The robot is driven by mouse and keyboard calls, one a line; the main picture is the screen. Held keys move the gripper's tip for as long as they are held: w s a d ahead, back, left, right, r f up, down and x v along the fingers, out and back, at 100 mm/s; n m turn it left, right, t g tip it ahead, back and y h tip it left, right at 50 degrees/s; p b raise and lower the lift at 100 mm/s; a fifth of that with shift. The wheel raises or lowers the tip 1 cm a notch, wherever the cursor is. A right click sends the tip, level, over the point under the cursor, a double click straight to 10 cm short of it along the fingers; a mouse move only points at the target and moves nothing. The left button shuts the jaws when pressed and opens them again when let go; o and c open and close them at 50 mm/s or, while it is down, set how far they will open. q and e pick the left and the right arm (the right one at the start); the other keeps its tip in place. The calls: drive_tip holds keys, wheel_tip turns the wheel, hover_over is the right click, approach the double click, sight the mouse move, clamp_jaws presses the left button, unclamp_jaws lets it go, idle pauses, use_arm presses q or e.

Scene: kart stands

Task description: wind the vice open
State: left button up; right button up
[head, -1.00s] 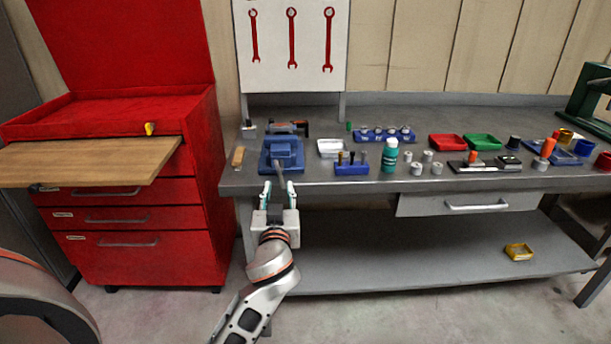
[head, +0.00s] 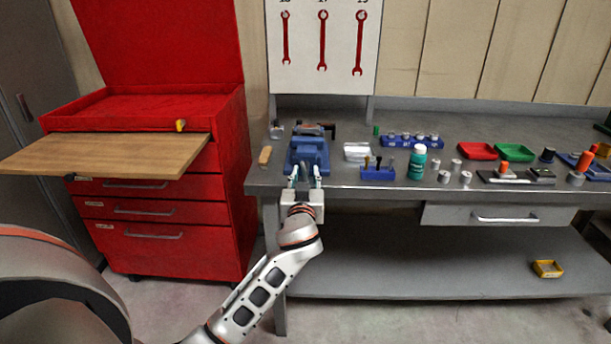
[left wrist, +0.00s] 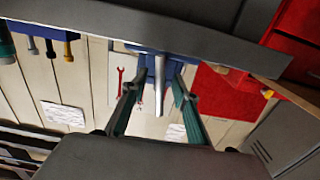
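The blue vice (head: 307,152) sits at the left end of the grey workbench, near its front edge. My left gripper (head: 304,178) is in front of the vice, with its fingers pointing at it. In the left wrist view the open gripper (left wrist: 157,88) has one finger on each side of the vice's grey screw bar (left wrist: 160,76), with gaps visible on both sides. The blue vice body (left wrist: 172,59) lies beyond the bar, partly hidden by the fingers. My right gripper is in neither view.
A red tool cabinet (head: 165,235) with a wooden board (head: 105,155) stands left of the bench (head: 400,190).

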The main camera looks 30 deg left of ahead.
use_arm(q)
clamp_jaws()
